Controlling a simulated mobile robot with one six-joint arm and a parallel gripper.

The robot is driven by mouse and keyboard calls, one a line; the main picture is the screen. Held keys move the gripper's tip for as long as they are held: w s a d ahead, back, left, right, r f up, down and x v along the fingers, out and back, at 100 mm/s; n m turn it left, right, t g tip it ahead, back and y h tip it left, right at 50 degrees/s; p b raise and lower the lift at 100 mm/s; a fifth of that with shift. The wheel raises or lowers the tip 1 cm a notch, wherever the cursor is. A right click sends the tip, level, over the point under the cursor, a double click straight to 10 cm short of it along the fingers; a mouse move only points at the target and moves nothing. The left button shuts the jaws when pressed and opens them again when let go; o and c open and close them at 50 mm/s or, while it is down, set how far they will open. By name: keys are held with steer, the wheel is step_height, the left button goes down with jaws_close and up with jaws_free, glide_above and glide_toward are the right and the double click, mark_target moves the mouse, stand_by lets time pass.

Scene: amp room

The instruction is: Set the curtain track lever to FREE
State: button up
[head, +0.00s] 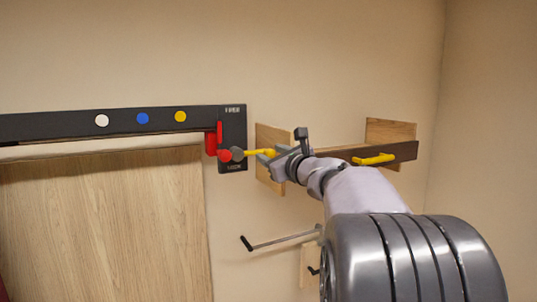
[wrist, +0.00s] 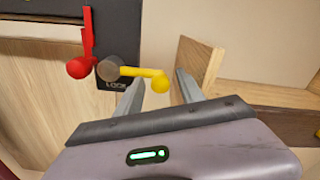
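The black lever plate (head: 235,125) is at the right end of the dark track, with FREE at its top and LOCK at its bottom. A grey round hub (wrist: 110,68) sits near LOCK. A yellow lever (wrist: 138,71) sticks out from it to the right, ending in a yellow knob (wrist: 160,83); the lever also shows in the head view (head: 257,153). My gripper (wrist: 160,76) is open, and the knob appears between its fingertips. I cannot tell whether either finger touches it. A red piece with a red ball (wrist: 80,68) is left of the hub.
The dark track (head: 60,125) carries white, blue and yellow dots above a wooden panel (head: 110,225). Right of the plate, a wooden bracket (wrist: 197,68) stands close to my right finger. A brown board (head: 400,151) with a yellow handle (head: 373,159) is behind my arm. A rod (head: 280,240) juts out below.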

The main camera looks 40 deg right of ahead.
jaws_close()
stand_by(1.2)
